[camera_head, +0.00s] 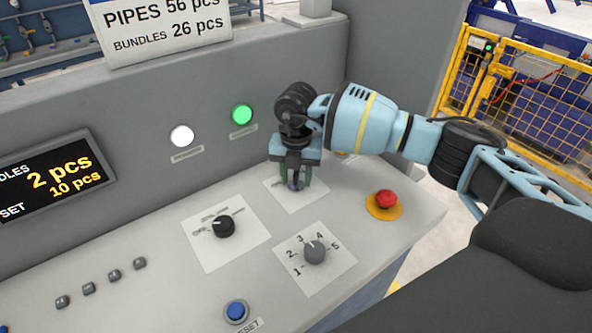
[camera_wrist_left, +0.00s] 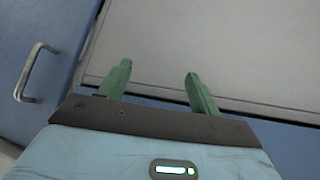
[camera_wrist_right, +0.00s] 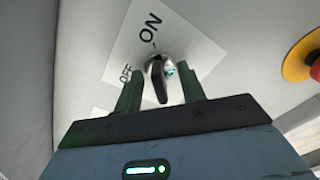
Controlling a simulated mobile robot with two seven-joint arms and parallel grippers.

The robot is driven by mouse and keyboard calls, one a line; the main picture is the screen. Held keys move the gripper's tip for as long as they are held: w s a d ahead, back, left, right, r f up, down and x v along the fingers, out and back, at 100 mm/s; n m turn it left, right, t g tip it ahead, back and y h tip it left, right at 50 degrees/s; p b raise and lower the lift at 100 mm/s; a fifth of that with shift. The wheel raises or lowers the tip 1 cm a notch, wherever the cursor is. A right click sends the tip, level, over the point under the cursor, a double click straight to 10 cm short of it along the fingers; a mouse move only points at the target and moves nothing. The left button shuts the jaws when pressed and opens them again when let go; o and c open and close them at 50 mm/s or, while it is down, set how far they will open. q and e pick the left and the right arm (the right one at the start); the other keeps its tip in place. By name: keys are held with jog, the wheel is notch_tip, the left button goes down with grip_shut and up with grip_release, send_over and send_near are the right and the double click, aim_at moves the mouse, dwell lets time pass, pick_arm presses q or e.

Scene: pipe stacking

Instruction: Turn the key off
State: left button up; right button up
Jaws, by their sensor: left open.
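The key (camera_wrist_right: 158,82) is dark and sits in a round metal lock on a white label plate (camera_wrist_right: 185,30) marked ON and OFF. In the right wrist view its grip stands between the fingers of my right gripper (camera_wrist_right: 161,88), with a visible gap on each side. In the head view my right gripper (camera_head: 294,184) points down at the plate (camera_head: 312,197) and mostly hides the key. My left gripper (camera_wrist_left: 158,80) is open and empty in the left wrist view, in front of a grey panel; it is not in the head view.
A red emergency button (camera_head: 386,199) on a yellow base is right of the key. A black selector knob (camera_head: 223,226), a grey numbered knob (camera_head: 315,251) and a blue button (camera_head: 236,311) are nearer. A green lamp (camera_head: 242,114) glows behind, beside a white lamp (camera_head: 182,136).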

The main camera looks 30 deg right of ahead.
jog(key=shift+r, duration=0.1)
dwell(0.4)
grip_shut()
dwell(0.3)
